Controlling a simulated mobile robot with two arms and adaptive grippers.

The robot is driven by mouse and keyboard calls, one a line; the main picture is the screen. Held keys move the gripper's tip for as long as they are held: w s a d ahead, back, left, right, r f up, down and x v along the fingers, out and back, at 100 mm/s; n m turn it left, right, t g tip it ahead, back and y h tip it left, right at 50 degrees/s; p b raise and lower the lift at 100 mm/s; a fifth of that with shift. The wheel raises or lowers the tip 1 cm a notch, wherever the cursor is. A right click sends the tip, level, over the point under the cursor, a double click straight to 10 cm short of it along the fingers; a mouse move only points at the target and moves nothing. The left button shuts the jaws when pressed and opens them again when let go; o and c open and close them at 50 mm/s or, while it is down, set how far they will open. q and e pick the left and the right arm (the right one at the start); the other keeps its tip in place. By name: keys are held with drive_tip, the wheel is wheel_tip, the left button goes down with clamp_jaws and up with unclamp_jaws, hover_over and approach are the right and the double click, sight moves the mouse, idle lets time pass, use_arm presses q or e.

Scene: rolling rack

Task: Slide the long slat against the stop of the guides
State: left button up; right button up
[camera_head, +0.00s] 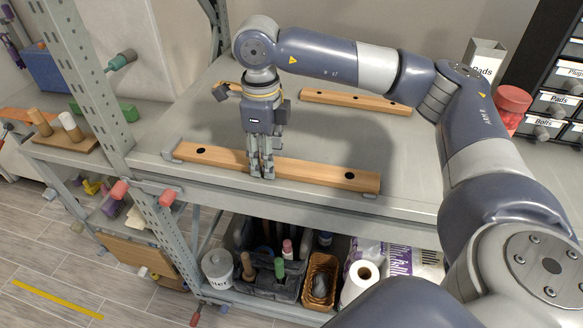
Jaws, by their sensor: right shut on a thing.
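The long slat (325,174) is a pale wooden bar with dark round holes, lying along the front edge of the grey shelf (400,150). My right gripper (263,173) points down onto it near its middle and is shut on it. The fingers hide a small part of the slat. A small grey metal piece (168,155) sits by the slat's left end, and another (370,195) shows under its right end. I cannot tell whether the slat touches a stop. A second wooden slat (355,101) lies further back on the shelf. My left gripper is not in view.
A perforated rack post (95,85) stands left of the shelf. A white box (484,62) and a red jar (512,104) stand at the back right. A dark caddy (270,275) and a paper roll (361,285) are below. The shelf between the slats is clear.

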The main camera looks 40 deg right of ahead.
drive_tip(key=o, duration=1.3)
wheel_tip(320, 180, up, 12)
